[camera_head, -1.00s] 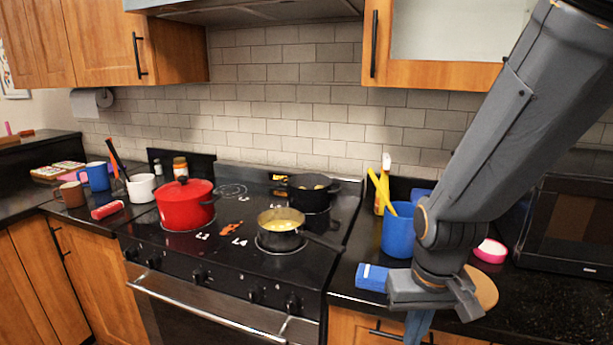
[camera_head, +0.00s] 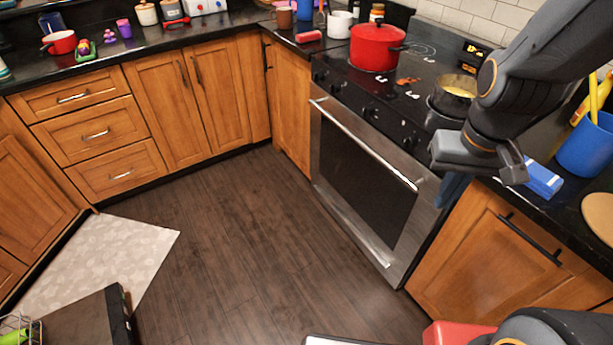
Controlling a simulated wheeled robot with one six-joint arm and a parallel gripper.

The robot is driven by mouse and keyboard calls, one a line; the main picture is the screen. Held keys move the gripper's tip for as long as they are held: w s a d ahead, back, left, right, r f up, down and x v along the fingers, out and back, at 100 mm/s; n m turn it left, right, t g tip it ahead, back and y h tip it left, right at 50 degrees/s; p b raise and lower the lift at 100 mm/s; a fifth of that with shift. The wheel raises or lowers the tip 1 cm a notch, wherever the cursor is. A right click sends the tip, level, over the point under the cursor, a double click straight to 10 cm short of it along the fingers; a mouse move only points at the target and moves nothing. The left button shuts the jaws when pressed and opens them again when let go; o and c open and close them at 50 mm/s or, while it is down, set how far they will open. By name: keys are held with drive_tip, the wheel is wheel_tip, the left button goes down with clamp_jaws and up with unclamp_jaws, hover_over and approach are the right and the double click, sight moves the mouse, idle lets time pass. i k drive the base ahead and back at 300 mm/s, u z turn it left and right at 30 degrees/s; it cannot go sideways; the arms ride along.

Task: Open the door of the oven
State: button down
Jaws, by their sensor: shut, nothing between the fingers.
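The oven (camera_head: 330,95) stands at the right, under the black stovetop. Its steel-framed door (camera_head: 365,178) with a dark window is closed. A long steel handle (camera_head: 365,143) runs across the top of the door. My gripper (camera_head: 449,200) is over the oven's right end, right of the handle's right end and apart from it. It points down and is shut, with nothing seen held. The grey gripper body hides part of the stove's right front corner.
A red pot (camera_head: 376,48) and a pan (camera_head: 455,92) sit on the stovetop. A blue box (camera_head: 542,180) and a blue cup (camera_head: 588,148) stand on the right counter (camera_head: 560,210). The wooden floor (camera_head: 245,235) before the oven is clear. A pale rug (camera_head: 100,260) lies at left.

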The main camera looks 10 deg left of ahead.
sight(386, 193)
drive_tip(key=u, duration=0.75)
drive_tip(key=i, duration=0.8)
drive_tip(key=z, duration=0.45)
